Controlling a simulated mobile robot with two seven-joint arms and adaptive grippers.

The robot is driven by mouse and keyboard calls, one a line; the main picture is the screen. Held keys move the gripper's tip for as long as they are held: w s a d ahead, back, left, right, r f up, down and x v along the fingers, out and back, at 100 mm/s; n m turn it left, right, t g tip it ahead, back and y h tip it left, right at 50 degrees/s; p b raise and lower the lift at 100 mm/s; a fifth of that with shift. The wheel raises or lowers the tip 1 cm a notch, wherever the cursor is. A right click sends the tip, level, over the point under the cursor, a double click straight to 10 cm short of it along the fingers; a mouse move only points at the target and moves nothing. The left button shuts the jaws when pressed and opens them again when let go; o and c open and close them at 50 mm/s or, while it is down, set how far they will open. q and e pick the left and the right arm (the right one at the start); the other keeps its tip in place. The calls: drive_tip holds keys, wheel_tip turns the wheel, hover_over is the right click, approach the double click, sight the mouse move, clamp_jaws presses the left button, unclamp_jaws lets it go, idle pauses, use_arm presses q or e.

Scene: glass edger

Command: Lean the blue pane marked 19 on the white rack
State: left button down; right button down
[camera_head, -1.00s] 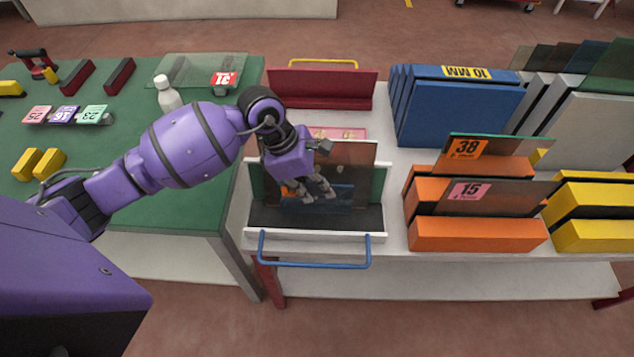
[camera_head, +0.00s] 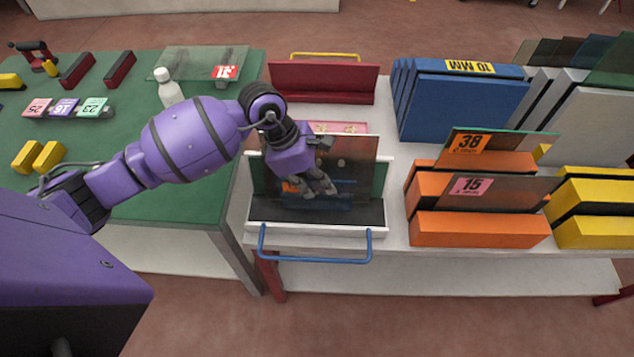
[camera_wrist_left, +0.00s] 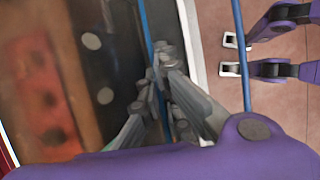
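The white rack (camera_head: 381,234) stands on the near part of the white table, with a blue bar handle across its front. A brown see-through pane (camera_head: 362,165) and a green pane (camera_head: 379,180) stand upright in it. A blue pane (camera_head: 343,190) is low in the rack, partly behind my fingers; its blue edge (camera_wrist_left: 144,25) shows in the left wrist view. Its number is not readable. My left gripper (camera_head: 324,186) reaches down into the rack, its fingers closed together on that blue edge. My right gripper does not show.
A red rack (camera_head: 322,82) stands behind. Blue blocks (camera_head: 460,108), orange blocks (camera_head: 480,229) and yellow blocks (camera_head: 595,233) stand to the right; panes 38 (camera_head: 515,145) and 15 (camera_head: 515,189) lean among the orange ones. A white bottle (camera_head: 169,91) stands on the green table.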

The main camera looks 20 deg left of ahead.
use_arm(q)
drive_tip(key=shift+f, duration=0.2)
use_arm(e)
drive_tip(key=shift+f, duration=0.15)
use_arm(q)
drive_tip(key=c, duration=1.9)
unclamp_jaws()
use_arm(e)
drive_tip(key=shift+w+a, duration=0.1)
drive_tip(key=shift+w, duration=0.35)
use_arm(q)
drive_tip(key=shift+o, duration=0.2)
drive_tip(key=v, duration=1.2)
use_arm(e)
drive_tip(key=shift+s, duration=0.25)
